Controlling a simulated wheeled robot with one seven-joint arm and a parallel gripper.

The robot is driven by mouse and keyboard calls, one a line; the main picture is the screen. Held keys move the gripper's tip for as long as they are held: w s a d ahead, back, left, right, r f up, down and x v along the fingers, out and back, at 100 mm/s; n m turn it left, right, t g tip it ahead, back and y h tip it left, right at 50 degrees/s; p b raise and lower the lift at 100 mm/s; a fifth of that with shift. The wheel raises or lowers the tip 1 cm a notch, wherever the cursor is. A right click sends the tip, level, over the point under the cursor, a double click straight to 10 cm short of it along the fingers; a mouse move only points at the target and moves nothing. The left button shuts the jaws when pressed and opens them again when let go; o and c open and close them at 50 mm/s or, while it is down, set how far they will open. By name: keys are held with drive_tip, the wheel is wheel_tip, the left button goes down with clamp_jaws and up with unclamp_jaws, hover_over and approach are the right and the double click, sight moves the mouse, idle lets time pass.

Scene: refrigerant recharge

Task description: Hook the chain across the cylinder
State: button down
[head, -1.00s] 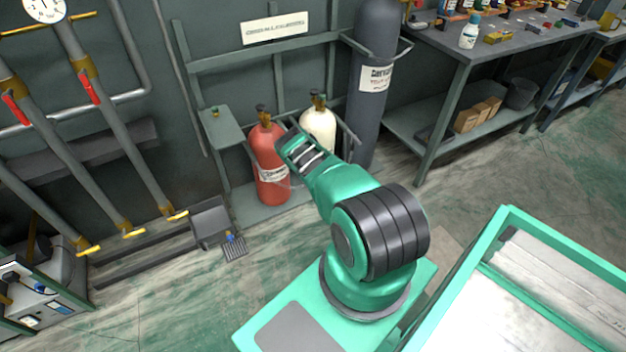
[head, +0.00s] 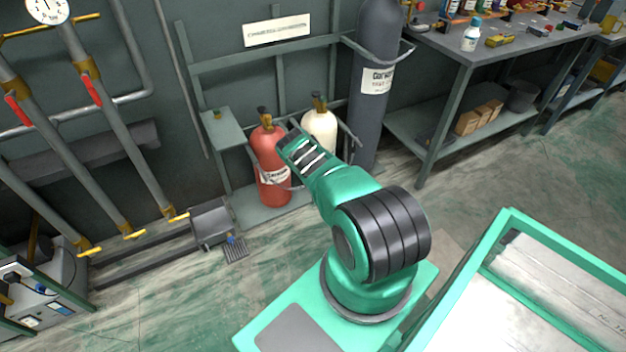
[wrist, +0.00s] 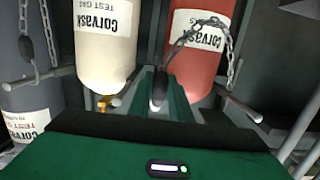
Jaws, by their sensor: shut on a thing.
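The chain (wrist: 226,38) shows in the wrist view, draped in a curve across the face of the red cylinder (wrist: 196,50). One end is at my gripper (wrist: 158,92), whose narrow fingers are shut on it. The other end runs to a grey rod (wrist: 240,108) on the right of that view. In the head view the red cylinder (head: 270,165) stands upright in the wall rack, with the wrist close to its right side. My fingers are hidden there behind my arm.
A cream cylinder (head: 319,128) stands right beside the red one, and a tall grey cylinder (head: 372,110) stands further right. Another chain (wrist: 27,30) hangs at the left of the wrist view. A small shelf (head: 222,130) juts out left of the red cylinder.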

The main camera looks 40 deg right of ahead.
drive_tip(key=shift+r+x, duration=0.15)
drive_tip(key=shift+x, duration=1.15)
drive_tip(key=shift+r+x, duration=0.15)
drive_tip(key=shift+x, duration=1.15)
drive_tip(key=shift+f, duration=0.9)
drive_tip(key=c, duration=1.5)
unclamp_jaws()
drive_tip(key=shift+c, duration=0.2)
drive_tip(key=v, duration=1)
drive_tip(key=shift+s, duration=0.3)
drive_tip(key=shift+a, duration=0.1)
